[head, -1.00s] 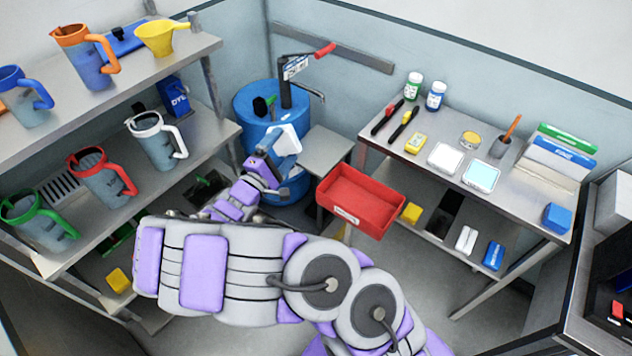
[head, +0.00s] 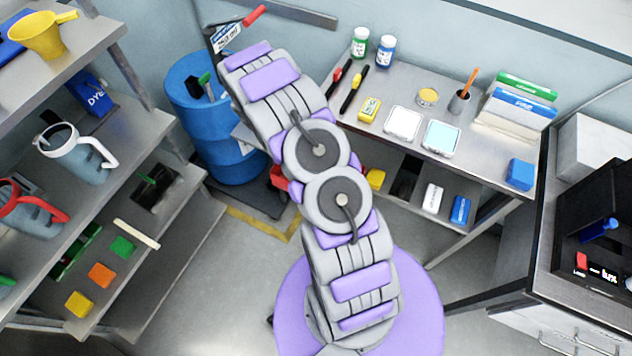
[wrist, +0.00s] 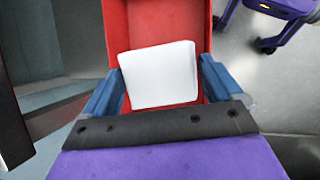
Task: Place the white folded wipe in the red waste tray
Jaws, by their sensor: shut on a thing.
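The white folded wipe (wrist: 160,75) is between the blue fingers of my gripper (wrist: 160,82) in the wrist view. My gripper is shut on it. The red waste tray (wrist: 155,22) lies beyond and behind the wipe in that view, its walls running to both sides. I cannot tell how high the wipe is above the tray floor or whether it touches it. In the head view my arm covers my gripper, the wipe and most of the tray; only a small red piece of the tray (head: 279,178) shows beside the arm.
A blue drum (head: 210,125) stands left of my arm. A steel bench (head: 395,85) with bottles, markers and white pads is to the right. Shelves with jugs (head: 75,152) line the left side. Open floor (head: 225,290) lies between the shelves and my base.

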